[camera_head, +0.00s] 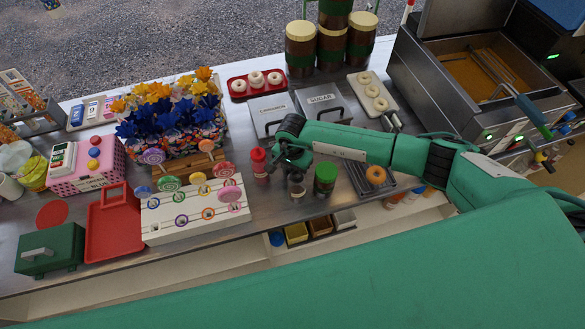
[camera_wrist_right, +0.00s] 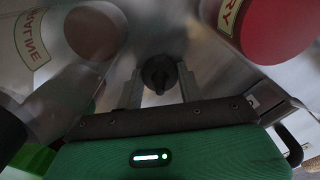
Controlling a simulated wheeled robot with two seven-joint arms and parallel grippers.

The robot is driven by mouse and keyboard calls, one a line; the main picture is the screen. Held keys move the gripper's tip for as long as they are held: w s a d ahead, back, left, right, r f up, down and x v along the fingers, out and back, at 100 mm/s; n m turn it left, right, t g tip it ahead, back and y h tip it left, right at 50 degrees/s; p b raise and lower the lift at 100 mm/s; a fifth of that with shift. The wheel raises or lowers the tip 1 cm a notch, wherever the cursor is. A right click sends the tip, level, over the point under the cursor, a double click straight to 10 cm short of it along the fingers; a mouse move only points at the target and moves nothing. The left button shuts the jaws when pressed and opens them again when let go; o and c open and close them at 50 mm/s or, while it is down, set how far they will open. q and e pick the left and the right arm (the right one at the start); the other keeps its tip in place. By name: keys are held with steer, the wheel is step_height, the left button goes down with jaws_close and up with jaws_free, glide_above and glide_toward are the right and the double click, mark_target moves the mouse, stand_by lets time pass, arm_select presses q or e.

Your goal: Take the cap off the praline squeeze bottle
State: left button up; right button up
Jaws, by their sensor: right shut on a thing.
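The praline squeeze bottle (camera_head: 296,187) stands upright on the counter, between a red bottle and a green one. In the right wrist view its label (camera_wrist_right: 33,40) shows at upper left, with a round brown top (camera_wrist_right: 92,33) that carries no cap. My right gripper (camera_head: 290,163) is just behind the bottle in the head view. In the right wrist view my right gripper (camera_wrist_right: 158,90) is shut on a small dark cap (camera_wrist_right: 157,72) with a nozzle, apart from the bottle. My left gripper is not in view.
The red bottle (camera_head: 259,166) stands close left of my gripper, and the green bottle (camera_head: 325,178) stands right. A steel sugar box (camera_head: 322,100) is behind. A wire rack (camera_head: 361,178) with a doughnut lies right.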

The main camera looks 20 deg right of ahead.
steer(key=shift+f, duration=0.1)
steer(key=o, duration=0.7)
steer(key=shift+f, duration=0.1)
steer(key=shift+c, duration=0.2)
steer(key=o, duration=0.4)
steer(key=shift+o, duration=0.2)
